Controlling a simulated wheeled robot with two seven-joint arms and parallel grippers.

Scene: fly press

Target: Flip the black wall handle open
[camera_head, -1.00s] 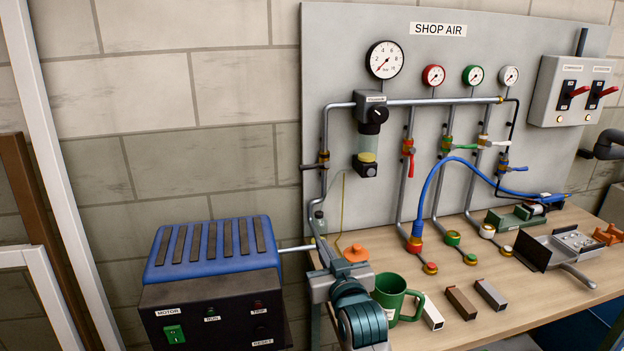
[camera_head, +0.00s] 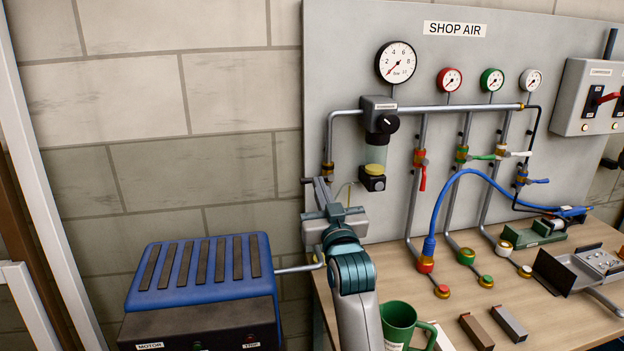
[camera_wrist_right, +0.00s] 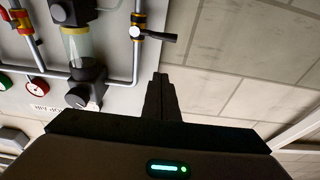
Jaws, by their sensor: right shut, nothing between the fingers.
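The black wall handle (camera_head: 308,180) sticks out to the left from a brass valve (camera_head: 327,169) on the leftmost pipe of the grey panel. In the right wrist view the black handle (camera_wrist_right: 162,37) juts sideways from the brass valve (camera_wrist_right: 138,25). My right gripper (camera_head: 321,186) is shut and empty, its fingers raised just below the valve and handle. In the right wrist view the closed fingertips (camera_wrist_right: 160,76) have a visible gap to the handle. The fingers partly cover the pipe below the valve in the head view. My left gripper is not in view.
A regulator with a bowl (camera_head: 379,130) stands right of the handle. A blue-topped motor box (camera_head: 200,270) is at lower left. A green mug (camera_head: 398,322) stands on the wooden bench (camera_head: 465,300) beside my right arm. The brick wall left of the handle is clear.

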